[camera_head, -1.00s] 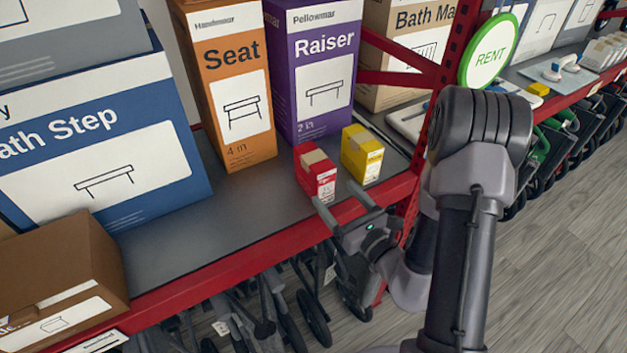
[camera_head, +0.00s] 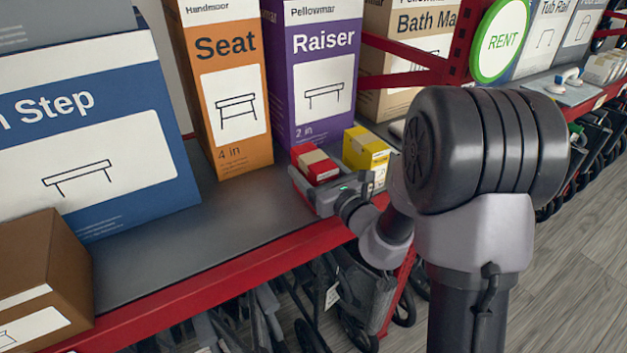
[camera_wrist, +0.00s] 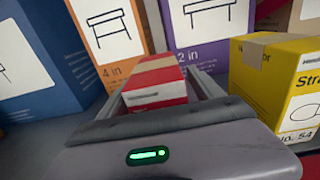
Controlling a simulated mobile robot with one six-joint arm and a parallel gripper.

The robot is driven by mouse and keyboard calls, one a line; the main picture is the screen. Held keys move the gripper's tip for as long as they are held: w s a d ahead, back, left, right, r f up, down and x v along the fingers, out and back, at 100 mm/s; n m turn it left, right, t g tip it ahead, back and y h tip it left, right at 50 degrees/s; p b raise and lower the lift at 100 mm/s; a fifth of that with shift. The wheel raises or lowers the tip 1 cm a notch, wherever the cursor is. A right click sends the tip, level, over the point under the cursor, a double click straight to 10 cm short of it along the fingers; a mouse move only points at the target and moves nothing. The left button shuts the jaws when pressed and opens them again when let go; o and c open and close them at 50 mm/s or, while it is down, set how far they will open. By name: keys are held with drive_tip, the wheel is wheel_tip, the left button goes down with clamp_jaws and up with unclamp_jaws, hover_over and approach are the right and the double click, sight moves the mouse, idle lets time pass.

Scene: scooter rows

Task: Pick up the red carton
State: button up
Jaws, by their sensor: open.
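The red carton (camera_head: 315,163) stands on the grey shelf near its front edge, with a tan strip across its top. My gripper (camera_head: 322,183) is at the carton, with its fingers reaching along the carton's sides. In the wrist view the red carton (camera_wrist: 156,82) sits between the two open fingers (camera_wrist: 163,88), close in front of the palm. The jaws are open around it. The lower part of the carton is hidden by my gripper.
A yellow carton (camera_head: 365,148) stands just right of the red one, close to my right finger. Behind are a tall orange box (camera_head: 228,90) and a purple box (camera_head: 315,75). The shelf's red front edge (camera_head: 215,282) lies below. Bare shelf (camera_head: 235,215) lies to the left.

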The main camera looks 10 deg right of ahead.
drive_tip(key=shift+w, duration=0.25)
drive_tip(key=shift+s, duration=0.1)
drive_tip(key=shift+c, duration=0.3)
clamp_jaws()
drive_tip(key=shift+r, duration=0.15)
